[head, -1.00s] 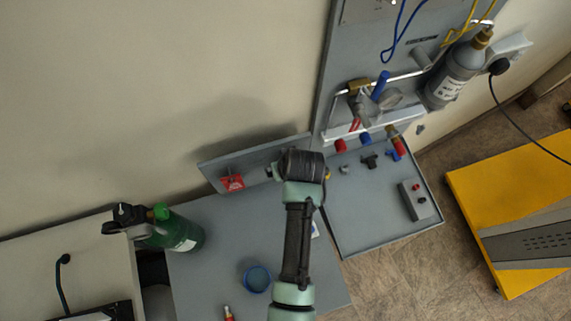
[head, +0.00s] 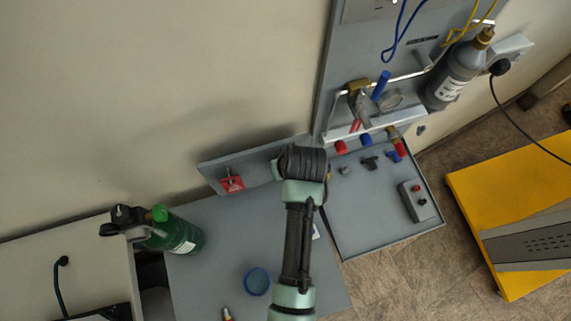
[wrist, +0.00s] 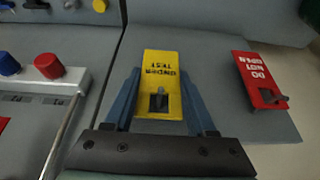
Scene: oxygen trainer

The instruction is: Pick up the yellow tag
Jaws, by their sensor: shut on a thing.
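In the head view my gripper is mostly hidden behind my wrist, over the right end of the grey board, and the tag is not clearly visible there. I cannot tell whether the tag is clear of its peg.
A red "DO NOT OPEN" tag (wrist: 258,79) hangs on another peg to the right; it also shows in the head view (head: 231,181). A green cylinder (head: 178,233) and a blue ring (head: 257,281) are on the left. The panel with knobs (head: 361,139) is close on the right.

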